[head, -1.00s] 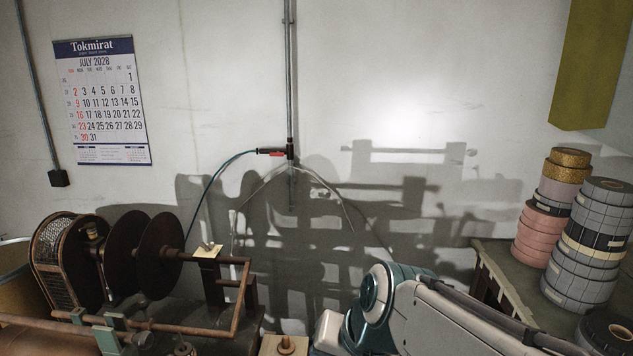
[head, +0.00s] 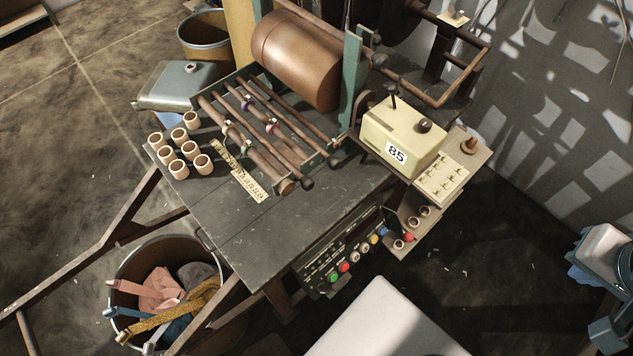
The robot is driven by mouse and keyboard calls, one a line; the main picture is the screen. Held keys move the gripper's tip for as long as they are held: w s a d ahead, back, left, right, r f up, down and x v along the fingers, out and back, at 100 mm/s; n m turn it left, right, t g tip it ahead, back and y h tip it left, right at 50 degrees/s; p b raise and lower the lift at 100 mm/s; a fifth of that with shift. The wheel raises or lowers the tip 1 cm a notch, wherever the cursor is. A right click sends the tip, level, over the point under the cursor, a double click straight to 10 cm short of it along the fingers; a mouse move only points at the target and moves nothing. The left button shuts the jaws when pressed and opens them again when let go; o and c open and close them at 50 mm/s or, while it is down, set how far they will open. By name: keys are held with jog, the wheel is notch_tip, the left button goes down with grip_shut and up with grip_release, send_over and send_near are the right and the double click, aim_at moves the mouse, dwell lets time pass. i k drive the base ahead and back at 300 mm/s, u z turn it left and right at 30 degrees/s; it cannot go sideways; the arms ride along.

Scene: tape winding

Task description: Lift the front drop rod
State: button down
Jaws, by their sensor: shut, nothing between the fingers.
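The winding machine stands on a dark worktable (head: 250,225) in the head view. Several parallel brown rods (head: 283,143) run across its near side, in front of a large copper-coloured roller (head: 297,58). The thick front bar (head: 262,162) lies nearest the table's front, with a ruler strip (head: 245,180) along it. I cannot tell for certain which of these rods is the front drop rod. Part of my arm shows at the right edge, well away from the rods. My gripper cannot be made out.
Cardboard cores (head: 187,119) stand on the table's left. A scrap bin (head: 128,272) is at lower left. The table's front surface is clear.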

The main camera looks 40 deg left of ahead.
aim_at(307, 184)
jog(key=k, duration=1.2)
jog(key=i, duration=0.7)
jog(key=u, duration=0.65)
